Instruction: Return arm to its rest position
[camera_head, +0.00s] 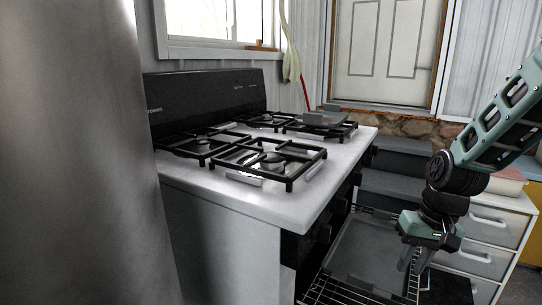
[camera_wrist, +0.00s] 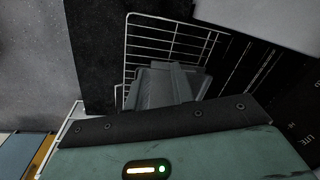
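My gripper (camera_head: 411,262) hangs from the teal and black arm at the right of the head view, pointing down. It is beside the right edge of the open lower part of the stove, over or near a wire rack. Its two grey fingers show small there, and the gap between them is unclear. In the wrist view the teal gripper housing fills the bottom. Grey shapes above it, perhaps the fingers, overlap the wire rack (camera_wrist: 178,40). I see nothing clearly held.
The white stove (camera_head: 320,190) with black grates stands at centre. A grey tray-like surface (camera_head: 365,250) and the wire rack (camera_head: 345,290) extend in front of it. A white drawer cabinet (camera_head: 490,235) stands right, close to my arm. Grey steps (camera_head: 395,185) lead to a door behind.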

